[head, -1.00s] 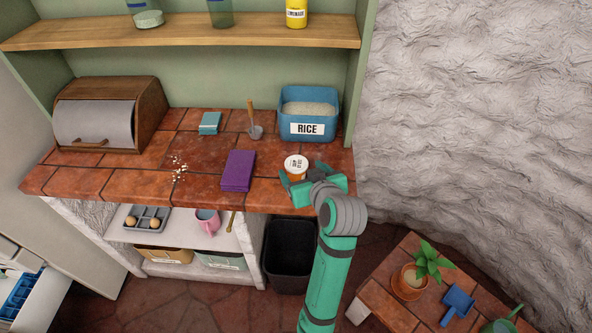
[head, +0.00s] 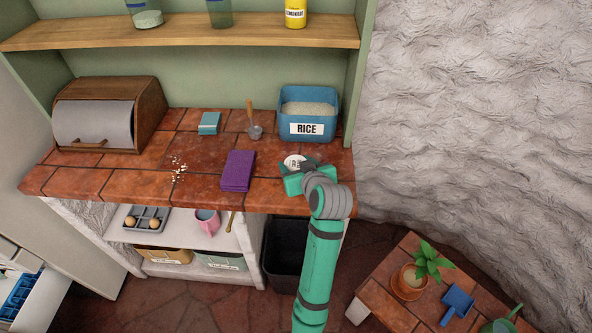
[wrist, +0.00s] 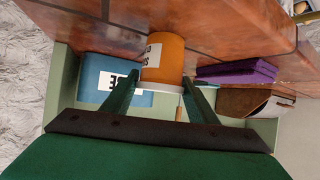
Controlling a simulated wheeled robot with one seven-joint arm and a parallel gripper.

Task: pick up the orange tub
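The orange tub (wrist: 165,58) has a white lid and a white label. It stands on the tiled counter near the front edge; the wrist view shows it upside down. In the head view only part of its lid (head: 293,161) shows, the rest hidden behind my gripper (head: 305,170). In the wrist view my gripper (wrist: 160,78) has its two green fingers apart, one to each side of the tub near the lid. I see no clear sign of the fingers squeezing it.
A blue rice bin (head: 308,120) stands behind the tub, against the wall. A purple folded cloth (head: 238,170) lies to the left. A scoop (head: 254,130) and a teal cloth (head: 209,123) lie farther back. A black bin (head: 283,250) stands below the counter edge.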

